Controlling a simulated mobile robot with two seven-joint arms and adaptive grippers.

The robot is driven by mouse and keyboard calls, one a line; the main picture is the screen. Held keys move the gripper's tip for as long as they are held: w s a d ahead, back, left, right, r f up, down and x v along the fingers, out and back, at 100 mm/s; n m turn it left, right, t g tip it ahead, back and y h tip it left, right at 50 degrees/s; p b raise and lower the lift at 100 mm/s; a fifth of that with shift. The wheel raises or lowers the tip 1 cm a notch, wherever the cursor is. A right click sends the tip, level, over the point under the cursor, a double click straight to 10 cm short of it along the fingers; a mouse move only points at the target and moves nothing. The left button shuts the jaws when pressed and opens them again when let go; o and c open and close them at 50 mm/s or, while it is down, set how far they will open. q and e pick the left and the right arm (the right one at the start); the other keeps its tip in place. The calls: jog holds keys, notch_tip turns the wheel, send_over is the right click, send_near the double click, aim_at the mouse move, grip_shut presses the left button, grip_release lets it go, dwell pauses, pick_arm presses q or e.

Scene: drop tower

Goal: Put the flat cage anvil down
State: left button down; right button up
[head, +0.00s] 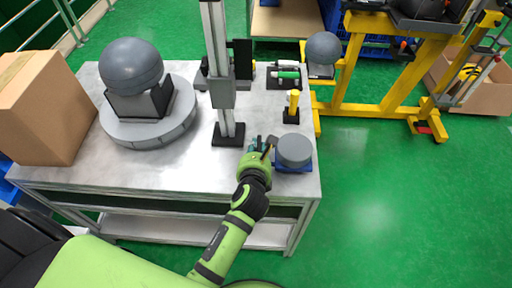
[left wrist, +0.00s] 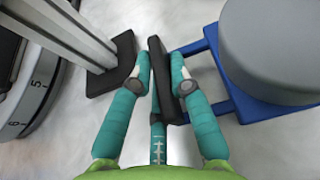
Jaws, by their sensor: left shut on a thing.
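The flat cage anvil is a grey flat-topped cylinder (head: 293,149) on a blue base (head: 294,168), over the front right corner of the table. In the left wrist view its grey cylinder (left wrist: 282,45) is at the upper right, with blue bars (left wrist: 222,107) running to a dark grip (left wrist: 159,72). My left gripper (head: 263,147) is just left of the cylinder. Its teal fingers (left wrist: 163,78) are shut on the dark grip, one on each side. I cannot tell whether the base touches the tabletop. My right gripper is not in view.
The grey table (head: 75,160) has clear space at its front. A black-footed post (head: 229,133) stands left of the gripper. A round turntable (head: 148,130) carries a grey dome (head: 131,66). A yellow-topped peg (head: 293,103) stands behind the anvil. A cardboard box (head: 42,110) is at left.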

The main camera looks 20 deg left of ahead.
pick_arm(q)
jog(key=shift+r, duration=0.15)
jog(key=c, duration=1.2)
grip_release()
jog(key=shift+s+f, duration=0.1)
jog(key=shift+f, duration=0.1)
jog(key=shift+o, duration=0.2)
